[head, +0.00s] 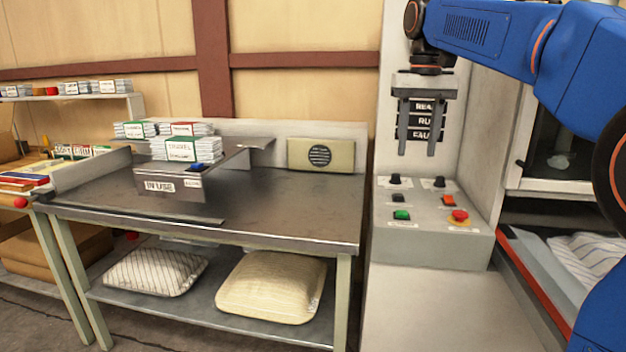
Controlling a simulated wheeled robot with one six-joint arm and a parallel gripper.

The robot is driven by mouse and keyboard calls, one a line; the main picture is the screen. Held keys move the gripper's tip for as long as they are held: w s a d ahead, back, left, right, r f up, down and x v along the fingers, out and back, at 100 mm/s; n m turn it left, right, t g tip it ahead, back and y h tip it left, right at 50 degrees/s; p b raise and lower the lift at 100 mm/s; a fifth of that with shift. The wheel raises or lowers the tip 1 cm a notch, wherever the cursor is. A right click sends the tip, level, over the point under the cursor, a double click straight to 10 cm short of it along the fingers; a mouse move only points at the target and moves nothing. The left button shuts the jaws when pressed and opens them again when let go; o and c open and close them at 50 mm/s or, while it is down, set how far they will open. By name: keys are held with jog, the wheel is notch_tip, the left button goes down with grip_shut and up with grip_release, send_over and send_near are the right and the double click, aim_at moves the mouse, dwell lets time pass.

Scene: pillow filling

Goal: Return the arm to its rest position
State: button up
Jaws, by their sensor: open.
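My gripper (427,128) hangs pointing down at the upper right, in front of the machine's grey control panel. Its two grey fingers are apart with nothing between them. Its fingers partly cover a black sign with white words (428,107). My blue arm reaches in from the right edge, with its forearm across the top right. The fingertips appear above the panel's buttons, and I cannot tell the exact gap.
The control panel (437,247) carries a green button (402,215), an orange one (449,200) and a red knob (460,216). A metal table (300,200) at left holds label stacks (186,150). Pillows (270,287) lie on its lower shelf. A striped pillow (590,258) lies at right.

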jog(key=s+d+f+t, duration=0.2)
jog(key=s+d+f, duration=0.1)
jog(key=s+f, duration=1.2)
jog(key=s+d+f+t, duration=0.2)
jog(key=s+d+f, duration=0.1)
jog(key=s+f, duration=1.2)
jog(key=shift+f+n+t, duration=0.3)
jog(key=shift+f+n, duration=0.1)
jog(key=shift+f, duration=0.5)
jog(key=shift+w, duration=0.1)
